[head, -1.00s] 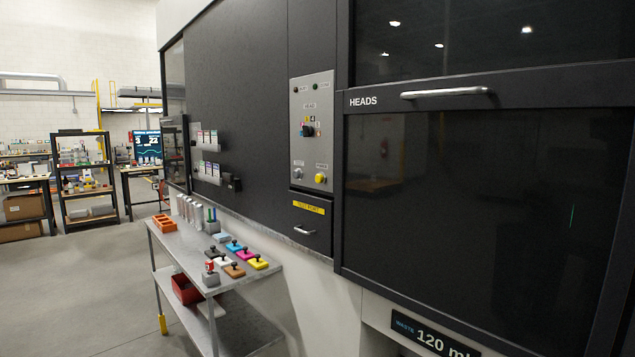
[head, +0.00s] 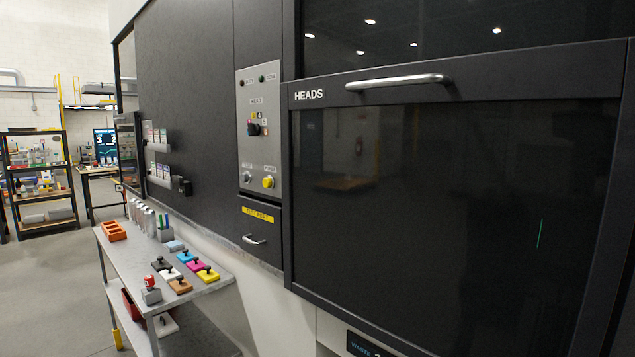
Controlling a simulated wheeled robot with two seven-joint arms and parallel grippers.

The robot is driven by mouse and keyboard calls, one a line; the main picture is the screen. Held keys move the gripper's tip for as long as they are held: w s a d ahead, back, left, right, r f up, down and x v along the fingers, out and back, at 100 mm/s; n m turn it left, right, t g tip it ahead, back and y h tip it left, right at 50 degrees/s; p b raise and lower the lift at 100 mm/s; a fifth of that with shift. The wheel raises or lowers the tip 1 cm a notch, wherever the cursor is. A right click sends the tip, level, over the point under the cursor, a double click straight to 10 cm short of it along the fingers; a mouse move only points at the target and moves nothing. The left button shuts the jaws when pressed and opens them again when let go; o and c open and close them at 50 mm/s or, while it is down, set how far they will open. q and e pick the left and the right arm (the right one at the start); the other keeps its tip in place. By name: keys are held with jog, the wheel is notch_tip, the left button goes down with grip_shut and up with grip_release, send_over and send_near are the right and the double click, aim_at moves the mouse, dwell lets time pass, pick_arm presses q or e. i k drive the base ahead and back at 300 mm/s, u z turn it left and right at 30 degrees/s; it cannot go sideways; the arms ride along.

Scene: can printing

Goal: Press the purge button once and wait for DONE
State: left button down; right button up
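The grey control panel (head: 259,130) is mounted upright on the dark machine front, left of the HEADS door. A yellow button (head: 268,183) sits at its lower right, under a label too small to read surely. A dark selector knob (head: 253,129) is in the middle, under a HEAD label. Two small indicator lamps sit at the top, and the right one (head: 271,78) looks dark. Neither of my grippers shows in the head view.
The HEADS door (head: 440,200) with a silver handle (head: 398,82) fills the right. A test print drawer (head: 261,230) is below the panel. A metal table (head: 215,292) with coloured stamps and an orange tray (head: 113,231) stands at lower left. Open floor (head: 50,290) lies left of it.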

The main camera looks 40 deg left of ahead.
aim_at(267, 183)
jog(key=z, duration=0.1)
jog(key=i, duration=0.75)
jog(key=u, duration=0.8)
jog(key=i, duration=0.35)
jog(key=u, duration=0.3)
